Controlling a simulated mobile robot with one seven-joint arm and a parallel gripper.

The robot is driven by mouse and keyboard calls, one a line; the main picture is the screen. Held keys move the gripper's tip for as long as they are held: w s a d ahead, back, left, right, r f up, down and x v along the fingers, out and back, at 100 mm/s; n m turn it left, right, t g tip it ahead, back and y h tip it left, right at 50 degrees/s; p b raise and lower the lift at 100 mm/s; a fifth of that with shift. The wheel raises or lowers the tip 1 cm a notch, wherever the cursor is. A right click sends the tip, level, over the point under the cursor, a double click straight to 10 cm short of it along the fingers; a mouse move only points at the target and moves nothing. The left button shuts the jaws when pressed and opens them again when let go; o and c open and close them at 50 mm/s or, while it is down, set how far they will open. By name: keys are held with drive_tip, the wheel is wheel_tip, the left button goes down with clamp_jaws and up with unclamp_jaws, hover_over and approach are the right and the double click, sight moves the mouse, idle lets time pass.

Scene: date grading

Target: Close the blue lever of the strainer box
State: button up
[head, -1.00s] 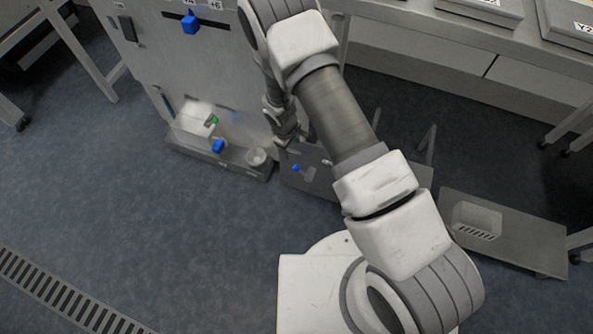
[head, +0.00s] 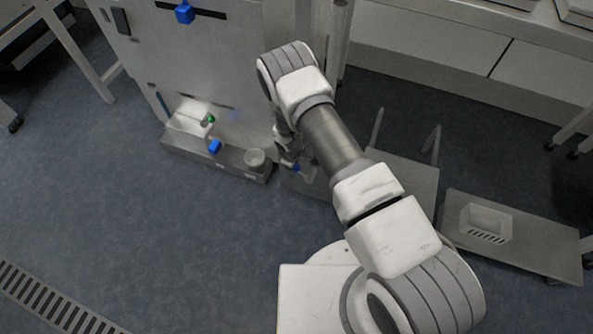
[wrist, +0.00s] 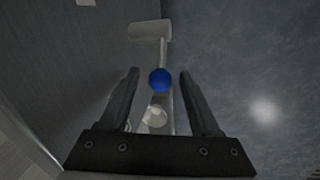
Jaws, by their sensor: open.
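A round blue lever knob (wrist: 160,80) shows in the wrist view, on a thin pale arm that runs up to a light cylinder (wrist: 150,30). In the head view the blue knob (head: 296,167) is small and sits at the low grey box (head: 308,184), beside the machine. My gripper (wrist: 160,74) is open, with one finger on each side of the knob and gaps visible on both sides. In the head view my gripper (head: 288,150) is low by the knob and partly hidden by my own arm. Whether this box is the strainer box is not marked.
A tall grey machine (head: 215,65) stands behind, with a blue handle (head: 184,13) on its slot. A second blue handle (head: 215,146) and a cup (head: 255,158) are on its low ledge. A low bench (head: 540,245) stands right. Floor in front is open.

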drive_tip(key=shift+w+d+f, duration=0.1)
drive_tip(key=shift+f, duration=0.6)
clamp_jaws()
idle(1.0)
